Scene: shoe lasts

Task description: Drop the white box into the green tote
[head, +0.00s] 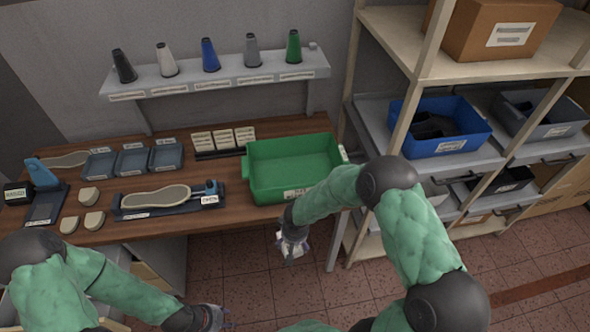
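The green tote (256,186) stands on the wooden bench near its right end. It is open at the top and looks empty inside. My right gripper (292,248) points down in front of the bench edge, below the tote. Pale surfaces show at its fingers; I cannot tell whether they are finger parts or a small held object. My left gripper (215,318) is low at the bottom of the view, partly cut off, and its finger opening is unclear. I cannot clearly make out a white box.
A shoe last holder (168,204), grey trays (133,160) and several small beige pieces lie on the bench left of the tote. A wall shelf (215,80) carries several coloured cones. A rack at right holds a blue bin (440,126) and a cardboard box (495,28).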

